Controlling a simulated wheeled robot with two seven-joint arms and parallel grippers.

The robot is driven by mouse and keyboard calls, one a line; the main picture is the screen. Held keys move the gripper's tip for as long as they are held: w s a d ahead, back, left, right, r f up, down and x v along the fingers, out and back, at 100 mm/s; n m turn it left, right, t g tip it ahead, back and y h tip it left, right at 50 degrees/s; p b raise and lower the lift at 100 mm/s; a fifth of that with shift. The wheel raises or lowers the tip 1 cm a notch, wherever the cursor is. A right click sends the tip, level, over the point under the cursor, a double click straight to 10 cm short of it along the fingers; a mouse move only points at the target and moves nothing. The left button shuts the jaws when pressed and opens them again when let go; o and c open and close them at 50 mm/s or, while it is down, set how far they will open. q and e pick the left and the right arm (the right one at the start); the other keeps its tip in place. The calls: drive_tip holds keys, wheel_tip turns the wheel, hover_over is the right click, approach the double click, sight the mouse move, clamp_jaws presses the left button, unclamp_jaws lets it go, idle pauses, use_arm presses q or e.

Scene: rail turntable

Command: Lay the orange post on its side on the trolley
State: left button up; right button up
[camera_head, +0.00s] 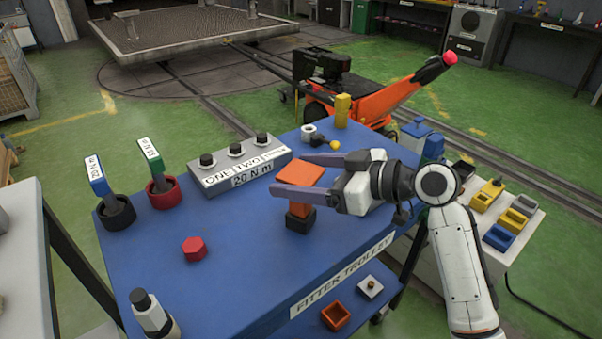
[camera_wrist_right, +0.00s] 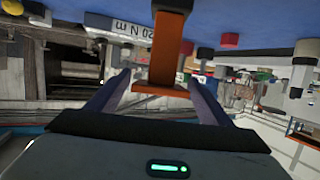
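The orange post (camera_head: 300,175) stands upright on the blue trolley top (camera_head: 235,225), with a small black block (camera_head: 300,221) at its foot. My right gripper (camera_head: 289,173) reaches in from the right at the height of the post's upper part. Its two fingers are open, one on each side of the post. In the right wrist view, which is upside down, the orange post (camera_wrist_right: 168,55) shows between the spread fingers of my right gripper (camera_wrist_right: 158,88), with a gap on both sides. My left gripper is out of view.
A red hex piece (camera_head: 194,248) lies left of the post, with a grey torque box (camera_head: 240,168) behind. Sockets with blue and green tags stand at the left. A yellow block (camera_head: 342,110) and a white ring (camera_head: 308,133) are at the back. The front-middle top is clear.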

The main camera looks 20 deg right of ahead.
drive_tip(key=shift+r, duration=0.15)
drive_tip(key=shift+s+d, duration=0.1)
drive_tip(key=shift+d, duration=0.05)
drive_tip(key=v, duration=1.1)
drive_tip(key=shift+s+d+r+b, duration=0.2)
drive_tip(key=shift+s+b, duration=0.05)
drive_tip(key=shift+b, duration=0.15)
